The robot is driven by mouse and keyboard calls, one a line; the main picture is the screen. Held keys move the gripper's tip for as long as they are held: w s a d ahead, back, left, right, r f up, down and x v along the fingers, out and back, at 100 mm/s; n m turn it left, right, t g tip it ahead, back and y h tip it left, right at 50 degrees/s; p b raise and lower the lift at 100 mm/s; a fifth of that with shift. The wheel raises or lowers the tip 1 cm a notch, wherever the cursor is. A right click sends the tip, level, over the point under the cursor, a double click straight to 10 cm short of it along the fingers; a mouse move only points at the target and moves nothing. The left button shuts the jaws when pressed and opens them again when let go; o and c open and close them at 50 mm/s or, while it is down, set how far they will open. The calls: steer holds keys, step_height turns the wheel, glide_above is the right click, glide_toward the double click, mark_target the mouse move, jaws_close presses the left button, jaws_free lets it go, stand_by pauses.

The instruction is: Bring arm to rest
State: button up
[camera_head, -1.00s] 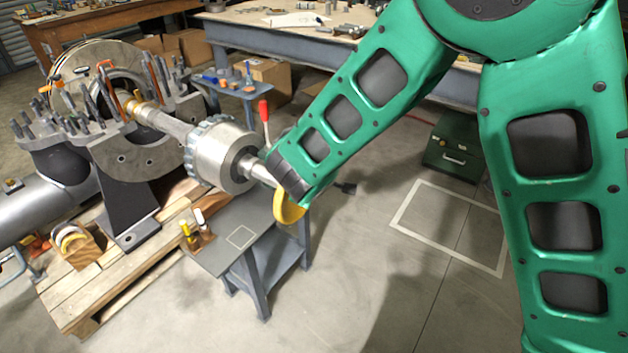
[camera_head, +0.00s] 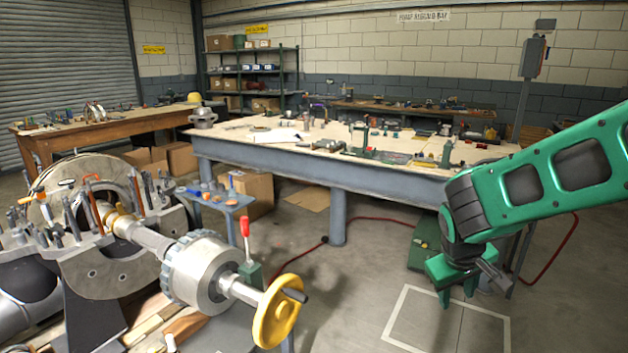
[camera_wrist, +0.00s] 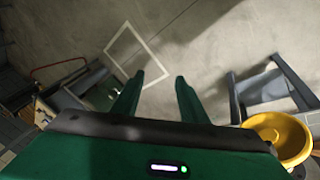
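My green arm (camera_head: 560,170) reaches in from the right side of the head view, bent down at the wrist. My gripper (camera_head: 456,290) hangs above the floor near the white outlined square and is clear of the machine. In the wrist view my gripper (camera_wrist: 160,78) shows two green fingers spread apart with only bare floor between them. It is open and empty. The yellow handwheel (camera_head: 264,326) on the machine's shaft stands to the left of my gripper in the head view. It also shows at the lower right of the wrist view (camera_wrist: 298,150).
The split casing machine (camera_head: 205,272) fills the left. A red-handled lever (camera_head: 245,228) stands behind the shaft. A long workbench (camera_head: 260,165) with parts and tools stands behind. A green box (camera_head: 425,245) sits behind my gripper. A white outlined square (camera_head: 396,312) marks clear floor.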

steer(key=s+d+r+m+g+y, duration=0.1)
steer(key=s+d+m, duration=0.3)
steer(key=s, duration=0.8)
steer(key=s+d+r+m+g+y, duration=0.2)
steer(key=s+d+m, duration=0.2)
steer(key=s, duration=0.9)
steer(key=shift+s+d+r+m+g, duration=0.3)
steer(key=shift+d+r+m, duration=0.1)
steer(key=shift+d, duration=0.45)
steer(key=shift+w, duration=0.1)
steer(key=shift+w+f, duration=0.3)
steer(key=shift+w, duration=0.3)
